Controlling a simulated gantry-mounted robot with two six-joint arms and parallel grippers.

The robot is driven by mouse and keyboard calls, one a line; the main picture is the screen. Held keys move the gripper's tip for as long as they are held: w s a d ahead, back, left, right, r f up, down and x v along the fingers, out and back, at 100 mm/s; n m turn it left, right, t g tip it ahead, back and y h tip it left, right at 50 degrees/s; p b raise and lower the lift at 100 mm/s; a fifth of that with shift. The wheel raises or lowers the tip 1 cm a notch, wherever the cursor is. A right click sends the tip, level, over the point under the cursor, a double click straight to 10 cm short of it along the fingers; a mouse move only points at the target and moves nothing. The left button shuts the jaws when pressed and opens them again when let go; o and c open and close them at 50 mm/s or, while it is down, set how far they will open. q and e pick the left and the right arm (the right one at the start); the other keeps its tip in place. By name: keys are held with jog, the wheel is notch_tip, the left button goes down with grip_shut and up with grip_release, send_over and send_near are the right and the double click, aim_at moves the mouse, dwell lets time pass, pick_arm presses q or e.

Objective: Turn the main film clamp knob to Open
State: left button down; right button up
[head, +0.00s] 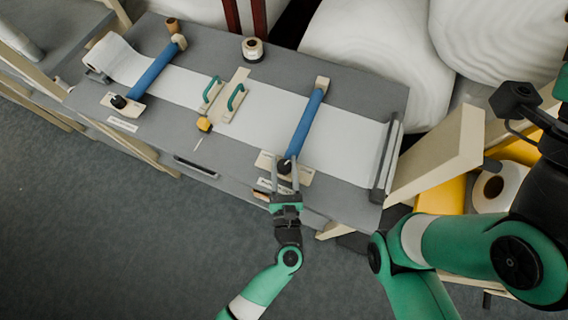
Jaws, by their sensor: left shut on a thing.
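A black knob (285,168) sits at the near end of the right-hand blue roller (304,124), on a cream base plate (265,161). My left gripper (285,167) reaches up from below with one finger on each side of this knob and is shut on it. The knob is partly hidden by the fingers, and its setting cannot be read. A small label by the plate is partly covered by the gripper. A second black knob (118,101) sits at the near end of the left-hand blue roller (156,70).
A white film sheet (190,88) runs across the grey table (165,122) under both rollers. Large white rolls (365,50) lie behind. A cream panel (440,155) stands at the right.

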pick_arm(q)
jog(key=n+y+b, duration=0.2)
jog(key=y+b, duration=0.1)
jog(key=n+g+y+b, duration=0.1)
jog(key=y+b, duration=0.1)
jog(key=shift+f+n, duration=0.3)
jog(key=shift+r+n+g+y+b, duration=0.2)
jog(key=shift+n+g+y+b, duration=0.25)
jog(key=shift+y+b, duration=0.35)
jog(key=shift+c, duration=1.7)
grip_release()
jog(key=shift+r, duration=0.1)
jog(key=v, duration=1.1)
jog(key=shift+s+d+p, duration=0.15)
jog(key=shift+s+p, duration=0.1)
jog(key=shift+p, duration=0.15)
